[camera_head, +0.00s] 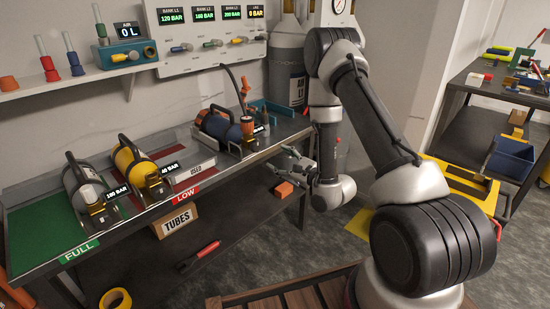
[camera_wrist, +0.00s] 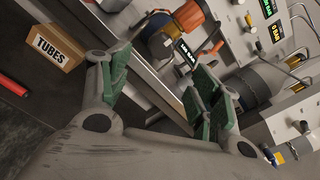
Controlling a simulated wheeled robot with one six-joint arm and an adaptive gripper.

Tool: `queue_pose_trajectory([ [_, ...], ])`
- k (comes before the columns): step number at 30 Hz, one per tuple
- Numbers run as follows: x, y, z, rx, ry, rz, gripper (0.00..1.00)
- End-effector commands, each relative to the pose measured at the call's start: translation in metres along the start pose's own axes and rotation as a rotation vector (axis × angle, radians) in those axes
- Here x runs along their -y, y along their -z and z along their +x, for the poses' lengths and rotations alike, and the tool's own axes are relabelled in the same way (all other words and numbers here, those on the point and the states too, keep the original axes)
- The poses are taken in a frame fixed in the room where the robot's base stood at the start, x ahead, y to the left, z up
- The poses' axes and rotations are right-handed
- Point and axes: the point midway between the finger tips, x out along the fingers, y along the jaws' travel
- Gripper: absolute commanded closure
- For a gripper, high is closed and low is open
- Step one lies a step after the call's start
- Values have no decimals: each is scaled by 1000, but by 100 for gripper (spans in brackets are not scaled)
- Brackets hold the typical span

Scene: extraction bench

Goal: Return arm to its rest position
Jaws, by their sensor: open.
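My gripper (camera_head: 288,161) is off the front right edge of the bench, beside the blue cylinder (camera_head: 218,127) and apart from it. In the wrist view its green-padded fingers (camera_wrist: 155,88) are spread apart with nothing between them. My arm reaches out from the lower right, bent at the elbow. The blue cylinder, with an orange fitting and a hose, lies on the right part of the bench. A yellow cylinder (camera_head: 132,163) and a grey cylinder (camera_head: 83,183) lie farther left, near the LOW and green FULL areas.
A bench (camera_head: 110,236) runs along the wall below a gauge panel (camera_head: 208,38). Under it are a TUBES box (camera_head: 175,218), a red tool (camera_head: 198,256) and an orange block (camera_head: 284,190). A yellow frame (camera_head: 458,180) and a cluttered side table (camera_head: 490,95) stand at right.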

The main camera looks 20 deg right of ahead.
Motion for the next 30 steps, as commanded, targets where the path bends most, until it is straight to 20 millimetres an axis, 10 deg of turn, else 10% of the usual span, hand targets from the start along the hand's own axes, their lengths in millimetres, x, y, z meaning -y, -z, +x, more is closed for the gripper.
queue_pose_trajectory([
  [14, 0, 0, 0, -1, -1, -45, 37],
  [19, -34, 44, -8, -160, -175, -358, 37],
  [24, -82, 120, -66, -395, -624, -792, 37],
  [30, -56, 123, -144, -445, -1189, -1201, 37],
])
